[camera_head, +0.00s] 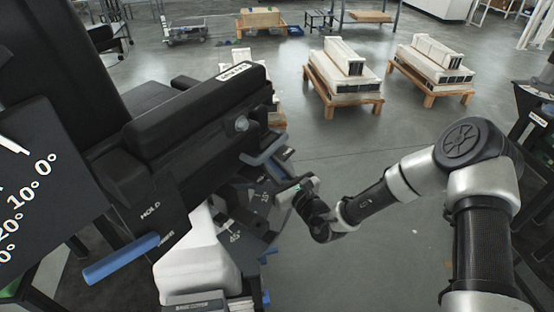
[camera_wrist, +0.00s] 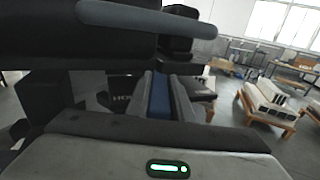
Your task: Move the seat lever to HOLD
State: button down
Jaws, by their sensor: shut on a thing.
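A black padded chair (camera_head: 195,115) fills the left of the head view. My gripper (camera_head: 283,186) reaches its near right side, low beside angle-marked plates (camera_head: 240,222). In the wrist view my gripper (camera_wrist: 163,82) is shut on a blue lever (camera_wrist: 160,95), which lies between its two fingers. A dark plate with a partly hidden HOLD label (camera_wrist: 122,99) shows left of the fingers. In the head view my gripper hides most of the held lever, so I cannot tell its exact setting.
A blue-grey bar (camera_head: 265,148) sticks out just above my gripper; it spans the top of the wrist view. Another blue handle (camera_head: 120,258) projects below a second HOLD plate (camera_head: 150,212). Wooden stands with white units (camera_head: 345,85) stand farther back.

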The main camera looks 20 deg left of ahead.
dwell(0.3)
jog(key=c, duration=1.5)
grip_release()
jog(key=shift+c, duration=0.2)
jog(key=shift+s, duration=0.1)
jog(key=p+v, duration=0.1)
jog(key=v, duration=1.6)
jog(key=shift+s+p, duration=0.15)
jog(key=shift+p, duration=0.2)
jog(key=shift+d, duration=0.1)
